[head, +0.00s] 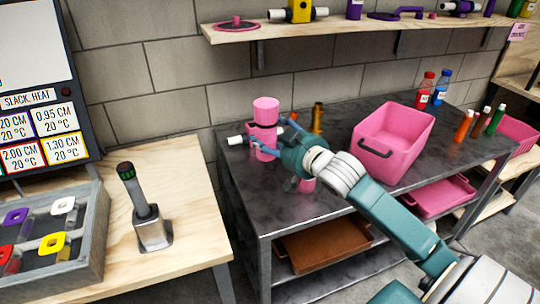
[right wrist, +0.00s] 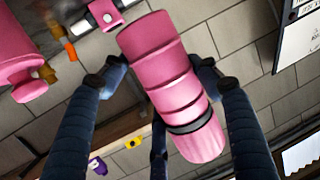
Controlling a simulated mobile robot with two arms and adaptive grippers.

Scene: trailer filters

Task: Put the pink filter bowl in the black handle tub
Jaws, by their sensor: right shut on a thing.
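The pink filter bowl (head: 265,108) is a ridged pink cylinder with a dark band. It stands roughly upright in the head view, over the back left of the dark metal table. My right gripper (head: 264,137) is shut around it, and the right wrist view shows the bowl (right wrist: 165,60) between my blue fingers (right wrist: 162,72). I cannot tell whether its base touches the table. The pink tub with a black handle (head: 395,138) stands to the right on the same table, open at the top. My left gripper is not in view.
A white pipe with a pink fitting (right wrist: 105,12) lies behind the bowl. A brass part (head: 318,118) stands between bowl and tub. Red and blue bottles (head: 425,90) are behind the tub. A wooden shelf (head: 350,36) hangs above the table.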

